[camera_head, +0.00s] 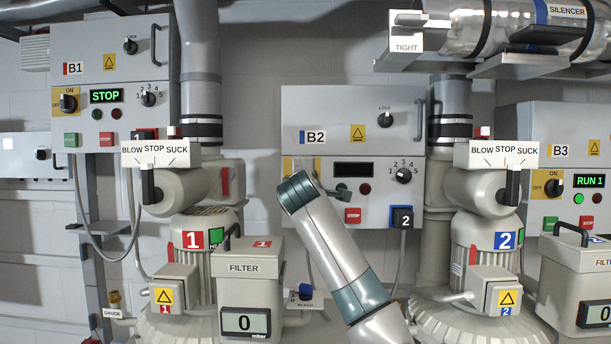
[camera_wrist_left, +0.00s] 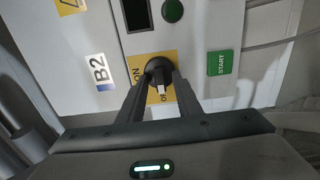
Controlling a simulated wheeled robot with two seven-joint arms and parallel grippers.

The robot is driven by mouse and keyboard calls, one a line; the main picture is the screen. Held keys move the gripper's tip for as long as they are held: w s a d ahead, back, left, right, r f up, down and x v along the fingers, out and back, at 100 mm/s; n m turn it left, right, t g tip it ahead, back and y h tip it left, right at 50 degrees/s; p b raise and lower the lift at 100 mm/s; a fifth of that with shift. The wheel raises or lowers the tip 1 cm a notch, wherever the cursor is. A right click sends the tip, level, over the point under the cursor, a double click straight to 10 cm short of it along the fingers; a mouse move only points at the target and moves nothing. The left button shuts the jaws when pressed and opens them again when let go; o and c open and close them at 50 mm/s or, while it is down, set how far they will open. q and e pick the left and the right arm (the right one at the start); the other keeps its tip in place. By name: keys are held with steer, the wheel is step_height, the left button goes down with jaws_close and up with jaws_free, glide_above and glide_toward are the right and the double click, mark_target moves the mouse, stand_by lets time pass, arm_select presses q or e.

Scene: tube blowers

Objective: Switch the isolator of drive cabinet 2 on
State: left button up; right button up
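Drive cabinet B2 (camera_head: 375,215) is a light grey box in the middle of the head view, with a dark display (camera_head: 353,169). My arm covers most of its isolator in that view. In the left wrist view, turned on its side, the isolator knob (camera_wrist_left: 157,69) is black on a yellow plate (camera_wrist_left: 140,72). Its pale handle tip points at the OFF mark, away from ON. My left gripper (camera_wrist_left: 161,80) has one finger on each side of the handle, apparently with gaps between them; contact is not clear. My right gripper is in neither view.
On B2, a green START button (camera_wrist_left: 221,63), a red STOP button (camera_head: 353,215), a selector knob (camera_head: 404,175) and a lock knob (camera_head: 384,121) surround the isolator. Cabinets B1 (camera_head: 120,75) and B3 (camera_head: 590,120) flank it. Filter box 1 (camera_head: 270,290) stands below left.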

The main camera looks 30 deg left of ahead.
arm_select(q)
jaws_close()
stand_by(0.3)
steer(key=shift+f+m, duration=0.1)
steer(key=shift+m, duration=0.3)
steer(key=shift+w+d+r+m+b, duration=0.1)
steer(key=shift+m+b, duration=1.95)
steer(key=shift+m, duration=2.25)
steer(key=shift+w+d+r+m+b, duration=0.1)
steer(key=shift+m+b, duration=1.95)
steer(key=shift+m, duration=2.25)
